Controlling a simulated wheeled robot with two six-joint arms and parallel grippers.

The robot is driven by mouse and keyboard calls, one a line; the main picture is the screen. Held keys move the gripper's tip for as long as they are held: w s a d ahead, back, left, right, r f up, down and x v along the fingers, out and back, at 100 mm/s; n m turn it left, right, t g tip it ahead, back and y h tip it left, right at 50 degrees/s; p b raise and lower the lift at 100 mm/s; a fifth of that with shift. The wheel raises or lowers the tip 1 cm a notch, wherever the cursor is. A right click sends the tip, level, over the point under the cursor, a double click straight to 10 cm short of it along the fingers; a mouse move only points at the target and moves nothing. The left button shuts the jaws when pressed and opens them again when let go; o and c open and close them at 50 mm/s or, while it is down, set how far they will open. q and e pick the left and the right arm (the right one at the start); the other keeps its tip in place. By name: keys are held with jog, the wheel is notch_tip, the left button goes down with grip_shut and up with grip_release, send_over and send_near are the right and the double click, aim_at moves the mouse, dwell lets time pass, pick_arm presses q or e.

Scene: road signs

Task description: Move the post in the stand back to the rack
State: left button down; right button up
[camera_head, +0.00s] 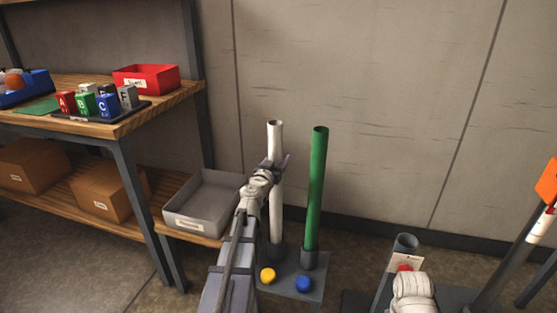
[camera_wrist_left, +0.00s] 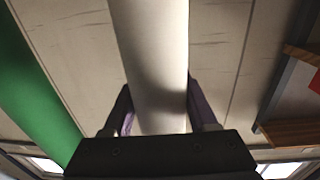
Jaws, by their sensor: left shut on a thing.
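A white post (camera_head: 275,140) stands upright at the left of a low grey base (camera_head: 300,284), beside a green post (camera_head: 317,185) in a dark socket. My left gripper (camera_head: 276,165) is shut around the upper part of the white post. In the left wrist view the white post (camera_wrist_left: 152,60) lies between the two fingers and the green post (camera_wrist_left: 30,90) is to its left. The white post's foot is partly hidden by my arm, so its seating is unclear. An empty dark tube (camera_head: 403,243) with a white card stands at lower right.
A yellow knob (camera_head: 267,276) and a blue knob (camera_head: 303,284) sit on the base's front. A shelf (camera_head: 150,112) with bins and boxes stands left. A grey bin (camera_head: 205,205) is close to my left arm. An orange sign (camera_head: 547,182) is at right. A wall is behind.

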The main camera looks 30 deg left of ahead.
pick_arm(q)
jog(key=shift+f, duration=0.2)
jog(key=shift+c, duration=0.6)
grip_release()
jog(key=s+d, duration=0.1)
jog(key=s, duration=0.6)
jog(key=shift+s+d, duration=0.2)
jog(key=shift+s, duration=0.15)
jog(key=shift+s, duration=0.1)
